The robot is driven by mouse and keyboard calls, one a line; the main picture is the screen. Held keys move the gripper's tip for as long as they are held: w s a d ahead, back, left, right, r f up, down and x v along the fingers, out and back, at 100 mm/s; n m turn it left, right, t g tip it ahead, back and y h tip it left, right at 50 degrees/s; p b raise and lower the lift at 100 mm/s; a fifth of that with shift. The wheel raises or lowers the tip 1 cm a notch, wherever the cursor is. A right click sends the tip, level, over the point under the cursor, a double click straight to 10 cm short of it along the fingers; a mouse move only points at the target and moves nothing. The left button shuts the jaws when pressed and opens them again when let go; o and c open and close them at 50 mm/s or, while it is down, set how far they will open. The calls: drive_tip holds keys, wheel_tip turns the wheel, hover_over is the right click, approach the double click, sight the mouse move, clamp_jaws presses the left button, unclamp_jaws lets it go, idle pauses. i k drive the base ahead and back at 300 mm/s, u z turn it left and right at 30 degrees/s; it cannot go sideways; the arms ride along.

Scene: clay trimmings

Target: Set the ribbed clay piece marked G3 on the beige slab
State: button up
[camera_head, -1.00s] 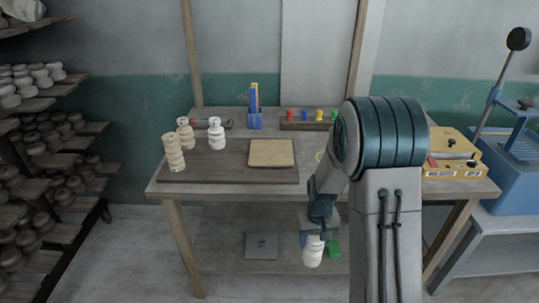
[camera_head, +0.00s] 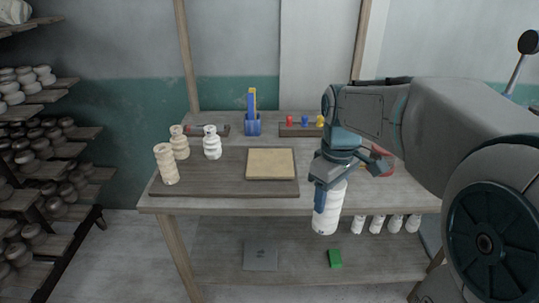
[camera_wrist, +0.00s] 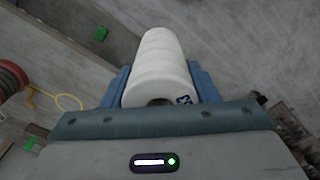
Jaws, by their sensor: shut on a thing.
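My gripper (camera_head: 335,190) is shut on a white ribbed clay piece (camera_head: 326,218), which hangs nearly upright in front of the table's front edge. In the wrist view the held piece (camera_wrist: 160,62) lies between both fingers, with a dark blue mark at its near end that I cannot read in full. The beige slab (camera_head: 271,164) lies flat and bare on a dark board (camera_head: 225,182), left of my gripper. Two cream ribbed pieces (camera_head: 166,165) (camera_head: 179,143) and a white one (camera_head: 212,143) stand on the board's left side.
A blue holder (camera_head: 252,126) and a rack with coloured pegs (camera_head: 300,130) stand behind the slab. Several white pieces (camera_head: 378,224) stand below the tabletop, right of the held piece. A green block (camera_head: 335,259) and a grey plate (camera_head: 261,257) lie on the lower shelf.

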sight(271, 161)
drive_tip(key=i, duration=1.25)
